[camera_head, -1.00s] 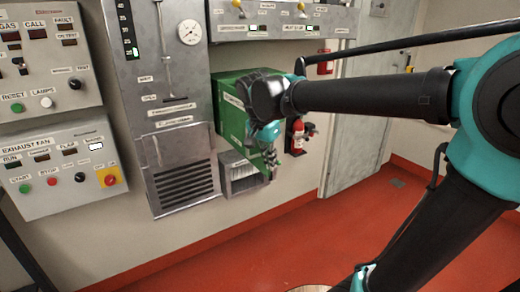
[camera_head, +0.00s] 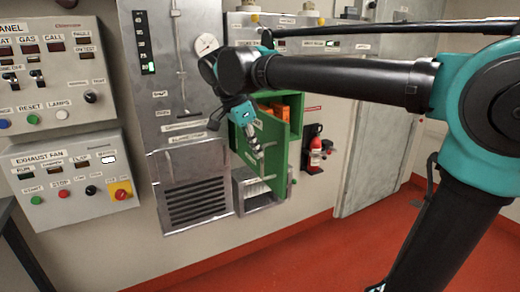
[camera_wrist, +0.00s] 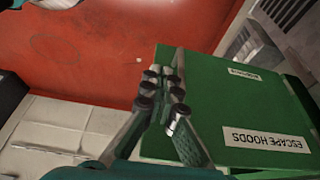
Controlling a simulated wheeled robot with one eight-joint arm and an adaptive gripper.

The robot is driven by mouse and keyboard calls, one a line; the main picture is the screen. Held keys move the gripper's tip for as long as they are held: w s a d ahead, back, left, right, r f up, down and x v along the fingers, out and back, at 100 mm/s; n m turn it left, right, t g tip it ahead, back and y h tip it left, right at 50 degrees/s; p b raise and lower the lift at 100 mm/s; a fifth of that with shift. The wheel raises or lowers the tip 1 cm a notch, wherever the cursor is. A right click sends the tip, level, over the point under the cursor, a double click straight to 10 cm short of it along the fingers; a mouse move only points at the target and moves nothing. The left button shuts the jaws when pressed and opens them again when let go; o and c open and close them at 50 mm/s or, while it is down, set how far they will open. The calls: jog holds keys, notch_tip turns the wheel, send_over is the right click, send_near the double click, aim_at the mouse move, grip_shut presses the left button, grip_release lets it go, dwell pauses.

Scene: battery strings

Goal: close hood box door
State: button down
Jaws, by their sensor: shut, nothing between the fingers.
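The green hood box (camera_head: 292,103) is on the wall in the head view, with orange contents (camera_head: 288,113) showing inside. Its green door (camera_head: 272,152) stands open, swung out from the box. In the wrist view the door's outer face (camera_wrist: 240,90) carries an "ESCAPE HOODS" label (camera_wrist: 263,138). My gripper (camera_head: 256,152) is shut and empty, in front of the door's labelled face in the head view. In the wrist view my gripper's fingertips (camera_wrist: 162,85) lie over the door's left edge. I cannot tell whether they touch it.
A fire extinguisher (camera_head: 316,152) hangs on the wall right of the box. A grey vented panel (camera_head: 196,190) and an open grey bin (camera_head: 262,199) are to the left and below. Control panels (camera_head: 70,175) are at far left. The red floor (camera_head: 300,262) is clear.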

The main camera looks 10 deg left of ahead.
aim_at(276, 165)
jog(key=shift+w+d+f, duration=0.6)
jog(key=shift+d+f, duration=0.35)
jog(key=shift+f, duration=0.2)
jog(key=shift+w+d+f, duration=0.65)
jog(key=shift+d+f, duration=0.3)
jog(key=shift+f, duration=0.2)
jog(key=shift+w+d+f, duration=0.6)
jog(key=shift+d+f, duration=0.35)
jog(key=shift+f, duration=0.2)
